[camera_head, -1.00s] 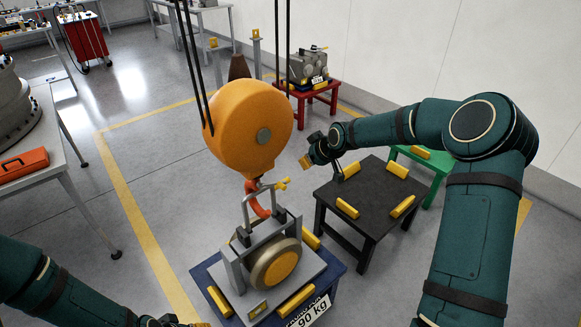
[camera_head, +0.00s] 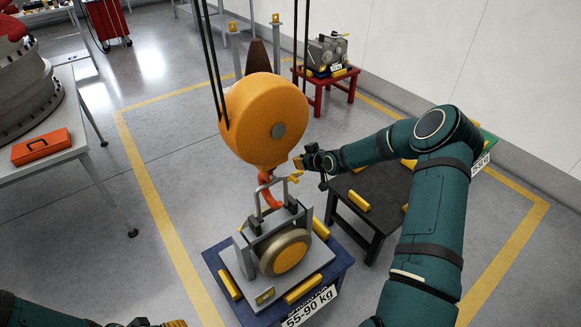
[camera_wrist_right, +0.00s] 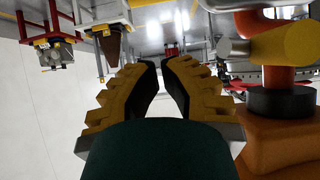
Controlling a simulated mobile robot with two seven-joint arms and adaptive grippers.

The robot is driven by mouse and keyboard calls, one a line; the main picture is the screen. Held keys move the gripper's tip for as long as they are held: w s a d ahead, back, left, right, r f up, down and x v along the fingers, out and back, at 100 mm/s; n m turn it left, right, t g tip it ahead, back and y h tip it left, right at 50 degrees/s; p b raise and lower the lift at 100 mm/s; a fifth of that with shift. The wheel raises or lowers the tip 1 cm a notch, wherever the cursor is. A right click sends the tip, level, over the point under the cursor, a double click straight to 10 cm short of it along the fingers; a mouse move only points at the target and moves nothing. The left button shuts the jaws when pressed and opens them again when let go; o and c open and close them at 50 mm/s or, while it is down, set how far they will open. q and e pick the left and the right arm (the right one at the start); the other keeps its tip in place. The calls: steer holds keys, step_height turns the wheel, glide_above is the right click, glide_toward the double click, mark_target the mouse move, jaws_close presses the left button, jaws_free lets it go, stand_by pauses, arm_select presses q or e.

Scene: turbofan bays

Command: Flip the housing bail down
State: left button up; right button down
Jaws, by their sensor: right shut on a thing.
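The housing (camera_head: 283,255), grey with a round tan and yellow face, sits on a blue stand (camera_head: 335,268). Its grey bail (camera_head: 257,205) stands upright. The orange hook (camera_head: 270,194) hangs at the bail; I cannot tell if it passes through. A yellow handle (camera_head: 294,178) sticks out from the hook and also shows in the right wrist view (camera_wrist_right: 285,42). My right gripper (camera_head: 298,163) is just above this handle. Its fingers (camera_wrist_right: 160,68) are drawn in; what they grip is not clear. My left gripper (camera_head: 168,323) is low at the bottom edge, mostly cut off.
The large orange hoist block (camera_head: 262,120) hangs on cables above the housing, close to my right gripper. A black stand (camera_head: 372,205) is to the right, a red stand (camera_head: 325,90) behind. Floor between is open.

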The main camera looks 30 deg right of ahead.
steer(key=w+f+p, duration=0.1)
steer(key=w+f, duration=0.3)
steer(key=f, duration=0.2)
steer(key=shift+w+a+f+p, duration=0.15)
steer(key=shift+w+f+p, duration=0.1)
steer(key=shift+f+p, duration=0.15)
stand_by(0.4)
steer(key=shift+s, duration=0.1)
